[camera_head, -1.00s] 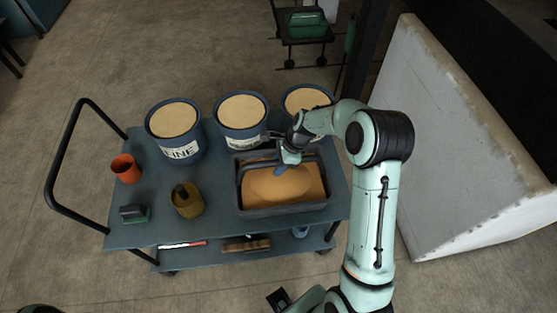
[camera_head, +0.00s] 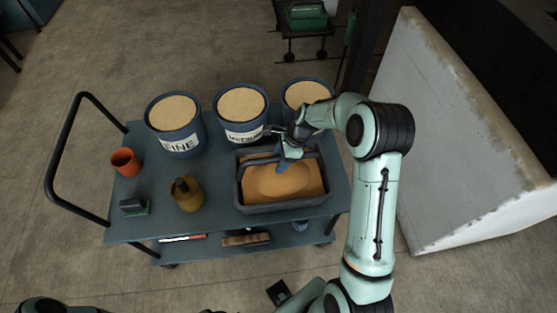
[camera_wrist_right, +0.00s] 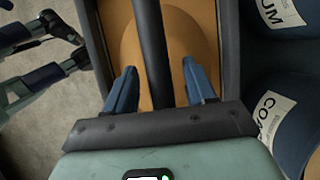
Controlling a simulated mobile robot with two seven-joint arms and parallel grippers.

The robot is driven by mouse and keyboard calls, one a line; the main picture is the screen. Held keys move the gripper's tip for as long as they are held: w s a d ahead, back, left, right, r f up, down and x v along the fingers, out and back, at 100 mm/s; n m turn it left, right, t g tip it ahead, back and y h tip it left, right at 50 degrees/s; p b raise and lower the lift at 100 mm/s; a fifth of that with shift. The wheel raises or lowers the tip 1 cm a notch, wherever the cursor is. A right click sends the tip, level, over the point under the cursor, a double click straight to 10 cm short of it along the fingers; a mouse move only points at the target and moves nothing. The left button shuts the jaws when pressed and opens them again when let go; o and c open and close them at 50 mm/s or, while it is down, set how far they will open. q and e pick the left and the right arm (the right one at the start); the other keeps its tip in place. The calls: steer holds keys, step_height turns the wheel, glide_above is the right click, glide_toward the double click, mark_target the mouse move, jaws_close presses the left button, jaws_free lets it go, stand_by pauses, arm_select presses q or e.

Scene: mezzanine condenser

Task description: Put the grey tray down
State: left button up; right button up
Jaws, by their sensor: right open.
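The grey tray (camera_head: 283,207) rests on the cart's top deck at the right, level, with a heap of tan sand (camera_head: 280,181) in it. Its dark handle bar (camera_wrist_right: 152,50) arches over the sand. My right gripper (camera_head: 284,165) is over the tray at the handle. In the right wrist view its two blue fingers (camera_wrist_right: 160,85) are apart, one on each side of the bar, with gaps to it. My left gripper does not show clearly in either view.
Three sand buckets (camera_head: 178,142) stand along the cart's back edge, close behind the tray. An orange cup (camera_head: 125,162), an ochre pot (camera_head: 187,196) and a green-and-black block (camera_head: 134,207) stand to the left.

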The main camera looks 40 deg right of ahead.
steer(key=p+v, duration=0.1)
steer(key=v, duration=0.9)
steer(key=shift+d+r, duration=0.15)
steer(key=shift+r, duration=0.15)
